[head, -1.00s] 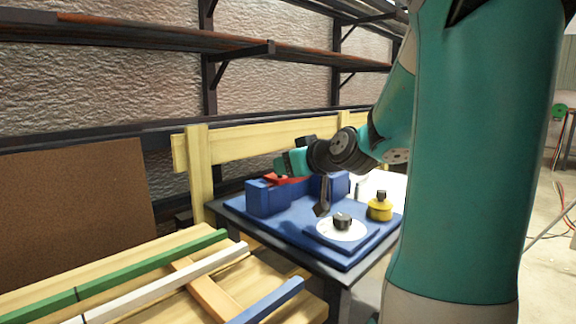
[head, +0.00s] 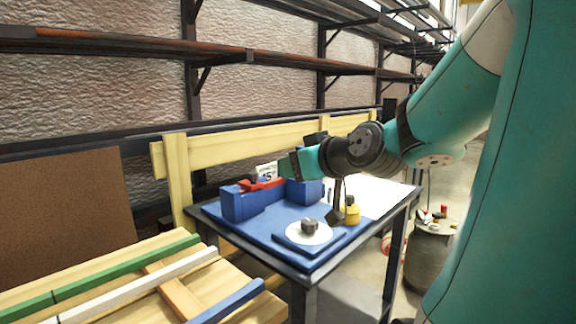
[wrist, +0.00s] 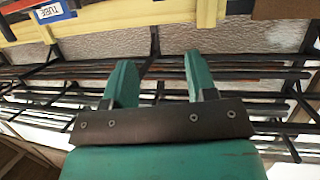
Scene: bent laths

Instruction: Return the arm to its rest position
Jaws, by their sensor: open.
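My gripper (wrist: 159,66) shows in the wrist view with its two teal fingers well apart and nothing between them. In the head view my arm reaches left from the right side, and the gripper (head: 285,166) is at its left end, in front of the yellow rail. It is seen nearly side-on there, so its fingers are not clear. It appears above and behind the blue fixture (head: 240,204) with a red part (head: 262,184). A dark part of my wrist hangs down in front of the yellow pot.
A slatted wooden bench (head: 120,270) with green, white and blue laths is front left. Shelves (head: 120,40) line the wall.

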